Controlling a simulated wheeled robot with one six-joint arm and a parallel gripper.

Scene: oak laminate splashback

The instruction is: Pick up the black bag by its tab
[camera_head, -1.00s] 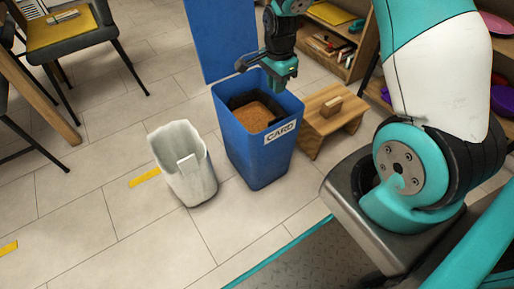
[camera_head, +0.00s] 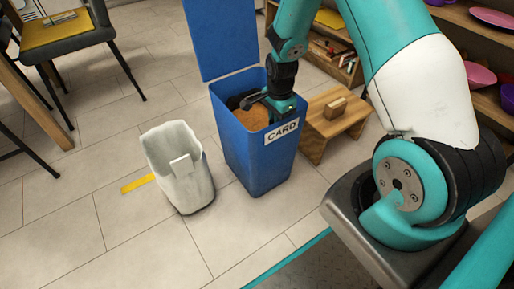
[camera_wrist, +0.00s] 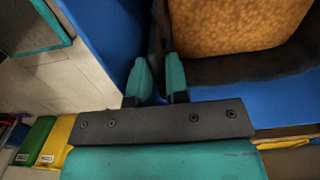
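The black bag (camera_head: 235,103) lines the blue bin marked CARD (camera_head: 260,165). Brown, rounded contents (camera_head: 250,118) show inside it. In the wrist view the bag (camera_wrist: 225,73) is a dark band around the mottled orange-brown contents (camera_wrist: 235,25). My gripper (camera_head: 254,101) is down at the bin's mouth, over the right part of the opening. In the wrist view my two teal fingertips (camera_wrist: 159,60) stand apart, with a dark upright edge of the bag between or just beyond them. I cannot make out the tab clearly, nor whether the fingers touch the bag.
The bin's blue lid (camera_head: 222,40) stands open behind it. A white-grey bin (camera_head: 185,185) stands on the left and a wooden step stool (camera_head: 335,120) on the right. Shelves (camera_head: 345,55) are behind. Green and yellow bins (camera_wrist: 45,140) show in the wrist view.

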